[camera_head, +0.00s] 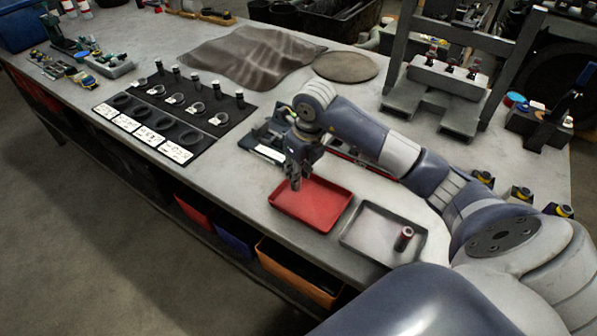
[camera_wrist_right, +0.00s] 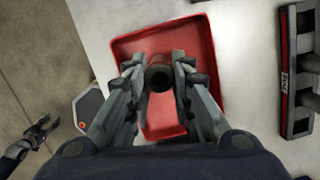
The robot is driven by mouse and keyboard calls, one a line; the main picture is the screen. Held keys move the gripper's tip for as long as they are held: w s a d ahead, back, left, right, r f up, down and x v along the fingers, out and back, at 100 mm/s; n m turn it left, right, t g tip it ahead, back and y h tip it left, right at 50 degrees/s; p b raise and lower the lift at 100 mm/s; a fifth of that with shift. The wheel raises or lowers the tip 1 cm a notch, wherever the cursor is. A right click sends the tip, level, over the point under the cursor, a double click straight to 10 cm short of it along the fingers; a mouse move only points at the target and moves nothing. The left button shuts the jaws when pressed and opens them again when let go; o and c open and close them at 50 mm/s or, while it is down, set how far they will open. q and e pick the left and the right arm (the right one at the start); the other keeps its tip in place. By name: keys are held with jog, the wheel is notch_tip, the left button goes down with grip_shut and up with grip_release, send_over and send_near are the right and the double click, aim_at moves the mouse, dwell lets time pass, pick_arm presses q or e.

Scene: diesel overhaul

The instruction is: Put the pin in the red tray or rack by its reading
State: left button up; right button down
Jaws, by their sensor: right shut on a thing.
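My right gripper (camera_head: 294,184) hangs over the red tray (camera_head: 333,210) in the head view. In the right wrist view, the gripper (camera_wrist_right: 158,82) is shut on a dark round pin (camera_wrist_right: 159,78), seen end-on between the fingers. The red tray (camera_wrist_right: 190,47) lies below it and looks empty where it shows. My left gripper (camera_wrist_right: 42,128) is at the left of the wrist view, over the floor, fingers apart and empty.
A grey tray (camera_head: 375,225) right of the red tray holds a dark and red cylinder (camera_head: 404,238). A black mat (camera_head: 205,122) with rings, dark pins and white cards lies left. A grey press-like frame (camera_head: 446,80) stands behind. The table's front edge is close to the trays.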

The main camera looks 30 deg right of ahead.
jog(key=shift+w+d+f, duration=0.15)
jog(key=shift+w+d, duration=0.2)
jog(key=p+x, duration=0.2)
jog(key=shift+s+f, duration=0.25)
jog(key=shift+f, duration=0.4)
jog(key=shift+f, duration=0.1)
jog(key=c, duration=1.4)
grip_release()
